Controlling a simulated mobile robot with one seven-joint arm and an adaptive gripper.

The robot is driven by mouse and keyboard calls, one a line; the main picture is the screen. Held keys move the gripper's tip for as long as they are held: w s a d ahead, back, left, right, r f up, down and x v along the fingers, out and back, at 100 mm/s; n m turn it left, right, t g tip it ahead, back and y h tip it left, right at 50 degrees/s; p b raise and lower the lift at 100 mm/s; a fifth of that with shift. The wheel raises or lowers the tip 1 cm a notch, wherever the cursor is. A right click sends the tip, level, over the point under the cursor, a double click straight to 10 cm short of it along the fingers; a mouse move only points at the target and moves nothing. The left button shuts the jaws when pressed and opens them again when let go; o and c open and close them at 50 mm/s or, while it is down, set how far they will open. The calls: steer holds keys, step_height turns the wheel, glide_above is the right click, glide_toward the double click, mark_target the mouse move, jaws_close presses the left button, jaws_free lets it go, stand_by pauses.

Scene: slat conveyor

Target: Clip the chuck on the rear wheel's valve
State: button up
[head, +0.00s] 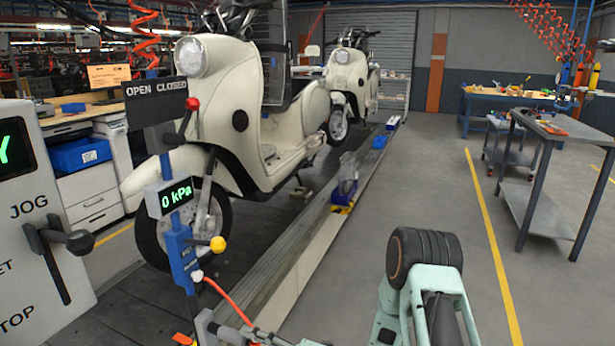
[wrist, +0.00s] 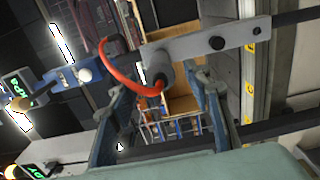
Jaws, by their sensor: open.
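In the wrist view my gripper (wrist: 161,88) is open, with its two fingers apart on either side of a grey cylindrical chuck (wrist: 160,68). A red hose (wrist: 118,48) loops to the chuck. The chuck sits against a grey bracket bar (wrist: 205,40); I cannot tell whether the fingers touch it. In the head view the red hose (head: 228,301) runs down from the blue inflator post (head: 181,255). The gauge (head: 171,196) reads 0 kPa. The near cream scooter (head: 290,125) stands on the conveyor, its front wheel (head: 153,238) showing. Its rear wheel is mostly hidden, and no valve can be made out.
A lever with a red knob (head: 192,104) and a yellow-knobbed lever (head: 217,244) stand by the post. A control panel (head: 60,220) is at left. A second scooter (head: 350,80) is behind.

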mark_target(224, 332)
steer(key=shift+b+x, duration=0.5)
steer(key=shift+x, duration=3.8)
steer(key=shift+p, duration=0.35)
jaws_close()
steer(key=shift+p+v, duration=0.8)
steer(key=shift+v, duration=2.25)
